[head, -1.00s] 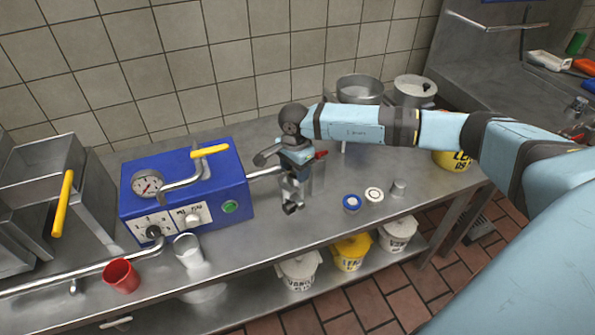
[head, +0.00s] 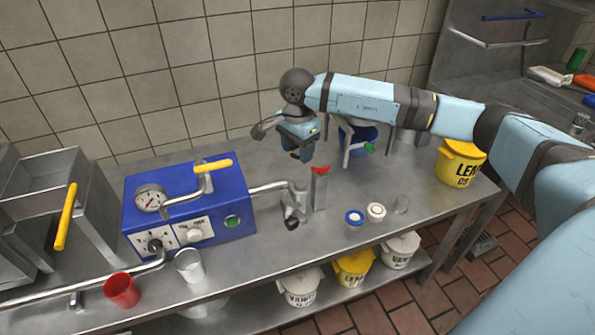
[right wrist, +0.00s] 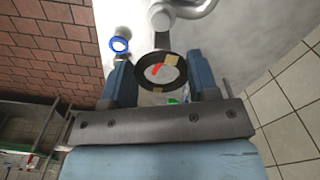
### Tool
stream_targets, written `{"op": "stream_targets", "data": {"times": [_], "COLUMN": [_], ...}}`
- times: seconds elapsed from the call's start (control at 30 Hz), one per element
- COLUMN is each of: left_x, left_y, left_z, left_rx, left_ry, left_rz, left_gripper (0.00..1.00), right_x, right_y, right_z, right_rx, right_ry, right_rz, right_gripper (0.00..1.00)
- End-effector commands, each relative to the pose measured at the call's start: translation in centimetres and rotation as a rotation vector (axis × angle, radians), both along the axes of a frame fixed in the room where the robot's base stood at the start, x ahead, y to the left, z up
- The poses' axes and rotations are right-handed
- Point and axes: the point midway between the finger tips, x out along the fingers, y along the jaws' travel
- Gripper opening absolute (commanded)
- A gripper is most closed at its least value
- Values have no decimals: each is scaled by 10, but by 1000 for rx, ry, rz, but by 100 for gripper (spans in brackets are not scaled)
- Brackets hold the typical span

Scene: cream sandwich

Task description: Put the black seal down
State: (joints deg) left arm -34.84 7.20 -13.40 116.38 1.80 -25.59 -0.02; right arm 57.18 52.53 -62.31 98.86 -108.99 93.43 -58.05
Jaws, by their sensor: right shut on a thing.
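My right gripper (right wrist: 160,82) is shut on the black seal (right wrist: 160,70), a dark ring held between the two blue fingertips in the right wrist view. A red piece shows through the ring's opening. In the head view the right gripper (head: 302,153) is above the back of the metal counter (head: 262,222), behind the pipe fitting. I cannot make out the seal clearly there. My left gripper is not in view.
A blue machine (head: 218,222) has a pipe ending in a metal fitting (head: 293,203). A red-topped metal post (head: 320,190) stands beside it. Small round parts (head: 355,217) lie right of the post. A blue vessel (head: 354,138) is partly behind my arm. A red cup (head: 121,290) stands front left.

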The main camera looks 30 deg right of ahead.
Motion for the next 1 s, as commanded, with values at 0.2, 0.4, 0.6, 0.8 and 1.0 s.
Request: {"op": "stream_targets", "data": {"times": [0.2, 0.4, 0.6, 0.8, 1.0], "left_x": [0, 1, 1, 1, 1], "left_y": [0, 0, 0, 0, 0], "left_z": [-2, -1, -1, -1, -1], "left_rx": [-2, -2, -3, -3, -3], "left_ry": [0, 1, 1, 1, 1], "left_rz": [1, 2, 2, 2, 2], "left_gripper": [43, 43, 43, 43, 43], "right_x": [0, 1, 0, -12, -41], "right_y": [0, 0, 1, 24, 70], "right_z": [52, 76, 81, 79, 77], "right_rx": [-1, 0, 0, 0, -1], "right_ry": [-2, -1, 1, 1, 1], "right_rz": [0, -1, 7, 235, 756], "right_gripper": [29, 29, 29, 29, 29]}}
